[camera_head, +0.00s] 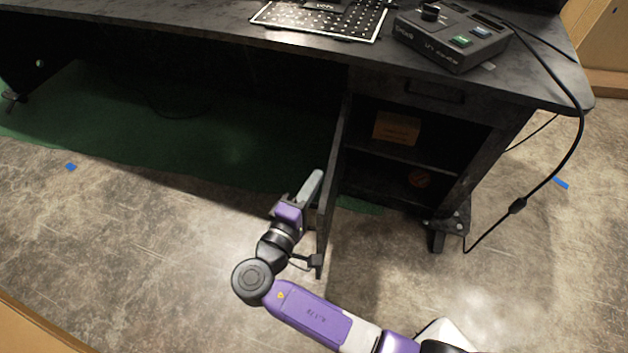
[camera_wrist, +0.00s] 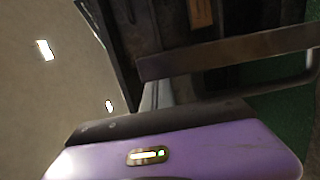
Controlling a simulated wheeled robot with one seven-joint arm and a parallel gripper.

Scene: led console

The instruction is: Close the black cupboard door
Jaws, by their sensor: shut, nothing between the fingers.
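The black cupboard door (camera_head: 329,205) stands wide open at the left side of the cupboard (camera_head: 400,155). It juts out toward me, seen nearly edge-on in the head view. My gripper (camera_head: 314,182) is shut and empty, close beside the left face of the door. I cannot tell whether it touches the door. In the wrist view, the purple wrist housing fills the bottom, and a dark panel edge, likely the door (camera_wrist: 220,52), crosses in front of it. The fingertips are hard to make out there.
The desk's caster (camera_head: 446,226) stands at the right front. A black cable (camera_head: 517,205) hangs at right. Green matting (camera_head: 210,140) lies under the desk.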

